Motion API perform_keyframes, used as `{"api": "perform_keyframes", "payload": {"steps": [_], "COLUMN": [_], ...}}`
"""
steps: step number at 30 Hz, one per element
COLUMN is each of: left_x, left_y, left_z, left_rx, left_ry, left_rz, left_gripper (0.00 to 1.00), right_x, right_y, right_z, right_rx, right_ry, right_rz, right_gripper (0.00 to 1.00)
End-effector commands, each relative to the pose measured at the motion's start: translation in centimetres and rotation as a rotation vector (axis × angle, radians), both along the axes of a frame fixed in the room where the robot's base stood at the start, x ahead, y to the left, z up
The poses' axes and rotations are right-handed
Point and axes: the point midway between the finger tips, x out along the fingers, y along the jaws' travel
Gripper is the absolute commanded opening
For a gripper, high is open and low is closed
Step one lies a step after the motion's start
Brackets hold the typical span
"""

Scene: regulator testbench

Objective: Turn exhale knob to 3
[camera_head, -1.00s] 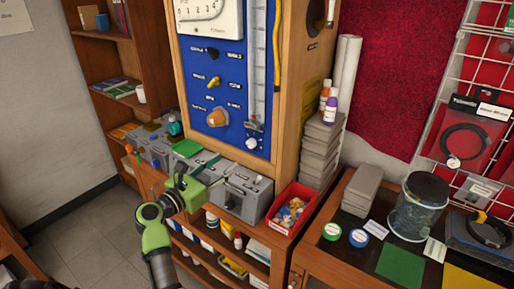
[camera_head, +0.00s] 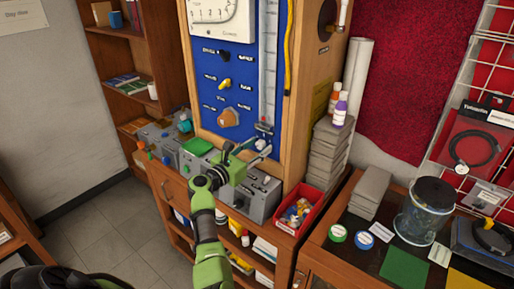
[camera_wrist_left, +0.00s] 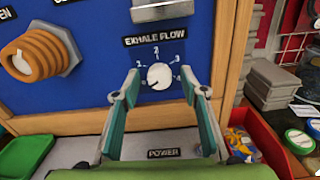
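The exhale knob is a small white round knob (camera_wrist_left: 159,76) on a dial labelled EXHALE FLOW on the blue panel, and it also shows low on the panel in the head view (camera_head: 261,144). Its mark seems to point to the lower left; the exact number is too small to read. My left gripper (camera_head: 247,149) is in front of the panel's lower edge. In the left wrist view its fingers (camera_wrist_left: 160,91) are spread wide, with the knob seen between and beyond the tips. Nothing is held. My right gripper is not in view.
An orange knob (camera_wrist_left: 36,53) is left of the dial. Grey boxes (camera_head: 262,196) sit on the shelf below the panel. A red bin (camera_head: 309,222) and a stack of grey blocks (camera_head: 329,155) stand to the right.

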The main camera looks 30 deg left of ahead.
Motion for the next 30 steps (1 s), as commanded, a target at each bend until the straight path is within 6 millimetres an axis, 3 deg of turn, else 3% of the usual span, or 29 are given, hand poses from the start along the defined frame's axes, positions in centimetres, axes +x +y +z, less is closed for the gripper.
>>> {"api": "perform_keyframes", "payload": {"steps": [3,7,8,20,30], "left_x": [0.0,0.0,0.0,-0.1,-0.1], "left_y": [0.0,0.0,0.0,0.0,0.1], "left_z": [0.0,0.0,0.0,-0.1,-0.3], "left_rx": [0.0,0.0,0.0,0.053,0.293], "left_ry": [0.0,0.0,0.0,-0.004,-0.023], "left_rz": [0.0,0.0,0.0,0.001,0.0], "left_gripper": [0.37,0.04,0.01,0.02,0.02], "right_x": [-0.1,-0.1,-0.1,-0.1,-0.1], "right_y": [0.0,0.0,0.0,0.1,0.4], "right_z": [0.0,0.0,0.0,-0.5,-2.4], "right_rx": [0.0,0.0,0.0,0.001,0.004], "right_ry": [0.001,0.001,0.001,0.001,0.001], "right_rz": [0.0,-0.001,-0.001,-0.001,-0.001], "right_gripper": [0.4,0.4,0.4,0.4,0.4]}}
